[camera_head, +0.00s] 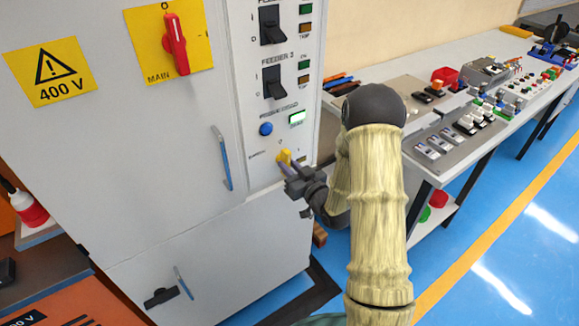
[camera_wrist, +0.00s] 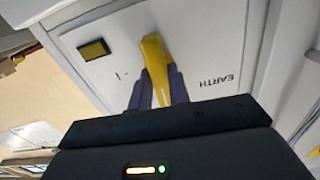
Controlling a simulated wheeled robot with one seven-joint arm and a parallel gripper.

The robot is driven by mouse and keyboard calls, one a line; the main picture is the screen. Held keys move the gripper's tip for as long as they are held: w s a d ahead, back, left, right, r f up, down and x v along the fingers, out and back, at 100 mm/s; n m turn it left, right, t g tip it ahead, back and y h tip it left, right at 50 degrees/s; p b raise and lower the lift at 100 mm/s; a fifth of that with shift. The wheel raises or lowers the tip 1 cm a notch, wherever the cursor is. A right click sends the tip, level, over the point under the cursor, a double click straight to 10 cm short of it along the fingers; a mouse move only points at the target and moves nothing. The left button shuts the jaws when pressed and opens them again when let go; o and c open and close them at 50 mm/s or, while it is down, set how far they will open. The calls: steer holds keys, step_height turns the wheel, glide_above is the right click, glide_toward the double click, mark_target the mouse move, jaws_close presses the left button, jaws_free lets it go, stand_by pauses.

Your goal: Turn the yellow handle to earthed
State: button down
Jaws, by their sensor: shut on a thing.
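The yellow handle (camera_head: 284,156) sits low on the grey cabinet's control panel, under a blue round button (camera_head: 265,129) and a lit green indicator (camera_head: 297,117). In the wrist view the yellow handle (camera_wrist: 155,62) stands between my two fingers. The word EARTH (camera_wrist: 214,80) is printed upside down on the panel to the right of it, and a short mark shows to its left. My gripper (camera_head: 293,172) is at the panel, shut on the handle; it also shows in the wrist view (camera_wrist: 158,92). The lettering beside the handle is too small to read in the head view.
Above are two black feeder switches (camera_head: 274,82) and a red main switch (camera_head: 175,45). A blue cabinet door handle (camera_head: 222,158) stands out to the left. A workbench (camera_head: 420,172) with several devices runs along the right. Blue floor (camera_head: 500,240) lies clear at lower right.

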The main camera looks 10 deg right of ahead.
steer(key=m, duration=0.8)
steer(key=shift+d+m+p, duration=0.1)
steer(key=shift+m+p, duration=0.2)
steer(key=shift+m, duration=0.1)
steer(key=m+p, duration=0.1)
steer(key=m, duration=0.3)
steer(key=shift+m+p, duration=0.95)
steer(key=shift+m, duration=1.25)
steer(key=shift+f, duration=0.1)
steer(key=c, duration=1.3)
jaws_free()
